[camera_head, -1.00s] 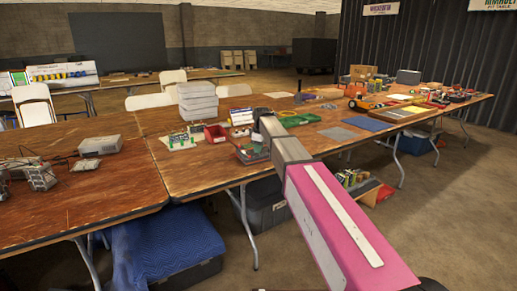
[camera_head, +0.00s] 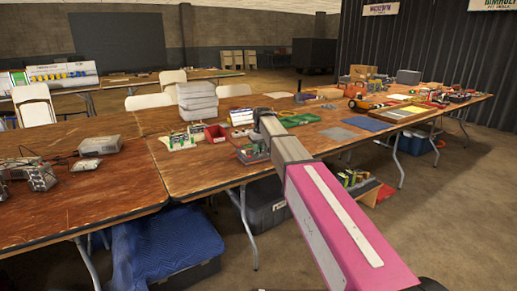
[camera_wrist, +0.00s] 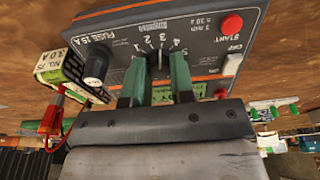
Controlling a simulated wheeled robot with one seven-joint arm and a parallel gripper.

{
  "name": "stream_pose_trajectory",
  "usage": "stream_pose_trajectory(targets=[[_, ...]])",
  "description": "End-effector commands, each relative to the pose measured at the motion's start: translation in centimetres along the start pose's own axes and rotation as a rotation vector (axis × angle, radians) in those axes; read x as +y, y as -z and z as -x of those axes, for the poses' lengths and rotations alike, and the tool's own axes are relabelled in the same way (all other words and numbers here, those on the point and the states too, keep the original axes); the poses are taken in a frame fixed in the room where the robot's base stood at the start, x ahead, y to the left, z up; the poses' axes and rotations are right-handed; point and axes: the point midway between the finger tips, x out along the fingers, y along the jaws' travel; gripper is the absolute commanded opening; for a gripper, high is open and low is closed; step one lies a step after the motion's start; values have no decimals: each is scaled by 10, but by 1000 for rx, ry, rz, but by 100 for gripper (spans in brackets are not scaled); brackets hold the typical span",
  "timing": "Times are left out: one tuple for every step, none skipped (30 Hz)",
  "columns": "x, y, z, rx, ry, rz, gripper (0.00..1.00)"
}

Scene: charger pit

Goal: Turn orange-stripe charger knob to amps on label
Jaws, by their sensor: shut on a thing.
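The charger (camera_wrist: 210,38) is a grey box with orange stripes along its edges, filling the upper wrist view. Its face has a numbered dial, a red start button (camera_wrist: 232,24), an off switch and a black fuse cap (camera_wrist: 96,66). My gripper (camera_wrist: 160,72) has two green fingers reaching the dial, shut on the knob (camera_wrist: 160,60) between them. The fingers hide much of the knob, and I cannot tell its exact setting. A yellow-green label (camera_wrist: 72,68) beside the charger reads 3.0 A. In the head view my arm hides the gripper tip and most of the charger.
A red connector with a lead (camera_wrist: 52,121) is near the charger's left. Green-topped parts (camera_wrist: 272,108) stand at the right.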

Motion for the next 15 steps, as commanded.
stream_pose_trajectory(targets=[[0,0,0,0,0,-14,0],[0,0,0,0,0,-22,0],[0,0,0,0,0,-30,0],[0,0,0,0,0,-36,0],[0,0,0,0,0,-41,0],[0,0,0,0,0,-46,0],[0,0,0,0,0,-49,0],[0,0,0,0,0,-51,0],[0,0,0,0,0,-53,0],[0,0,0,0,0,-54,0],[0,0,0,0,0,-54,0],[0,0,0,0,0,-54,0],[0,0,0,0,0,-54,0],[0,0,0,0,0,-54,0],[0,0,0,0,0,-54,0]])
